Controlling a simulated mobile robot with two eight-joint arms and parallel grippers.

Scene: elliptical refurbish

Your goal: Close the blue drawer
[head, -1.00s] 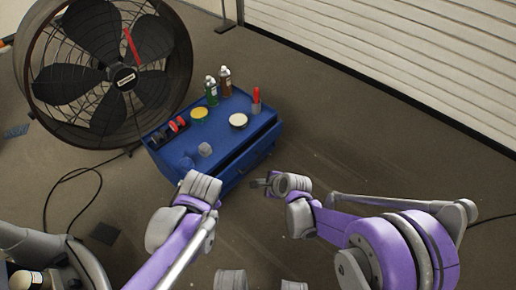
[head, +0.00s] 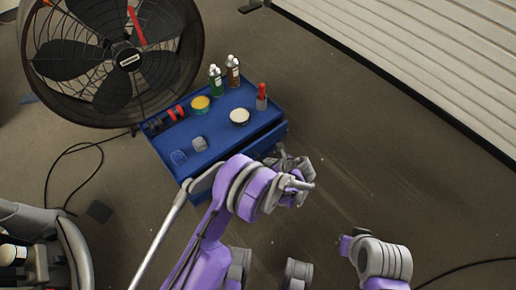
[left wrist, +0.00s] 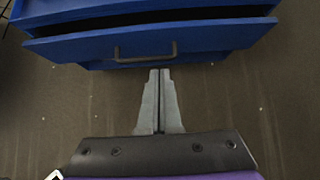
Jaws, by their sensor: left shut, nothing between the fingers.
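The blue drawer (left wrist: 150,42) shows in the left wrist view with its front and dark handle (left wrist: 146,50) facing me. It stands partly open, with a dark gap above its front. In the head view the drawer (head: 268,140) is on the right side of the blue cabinet (head: 218,133), partly hidden by my left arm. My left gripper (left wrist: 160,73) is shut and empty, its tips close to the drawer front just below the handle; I cannot tell if they touch. My right gripper (head: 344,241) is apart from the cabinet at lower right, its fingers too small to read.
Bottles (head: 233,72), tins (head: 239,116) and a red-handled tool (head: 262,95) stand on the cabinet top. A large fan (head: 115,60) stands behind left. A cable (head: 75,150) lies on the floor at left. The floor right of the cabinet is clear up to the shutter (head: 430,60).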

